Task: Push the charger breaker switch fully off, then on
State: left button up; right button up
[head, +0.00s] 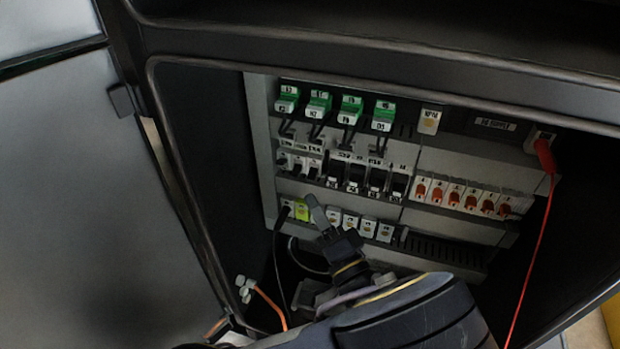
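My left gripper (318,212) is inside the open cabinet, its tip pointing up in front of the lowest row of modules. One grey finger shows clearly; whether it is open or shut cannot be told. The middle row holds small white breakers with dark toggles (298,165) at its left and several larger black switches (377,181) beside them. These are above the fingertip, with a visible gap in the picture. The labels are too small to tell which is the charger breaker, or its position. My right gripper is not in view.
Green terminal modules (318,104) line the top row. Orange-toggle breakers (455,195) fill the right. A red cable (528,245) hangs at the right from a plug. The cabinet door (90,190) stands open at the left. Loose orange wires (268,300) lie low near my arm.

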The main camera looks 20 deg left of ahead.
aim_at(296, 177)
pick_arm(q)
jog(key=p+x, duration=0.1)
jog(key=x, duration=0.5)
jog(key=shift+w+a, duration=0.1)
jog(key=shift+a, duration=0.2)
grip_shut()
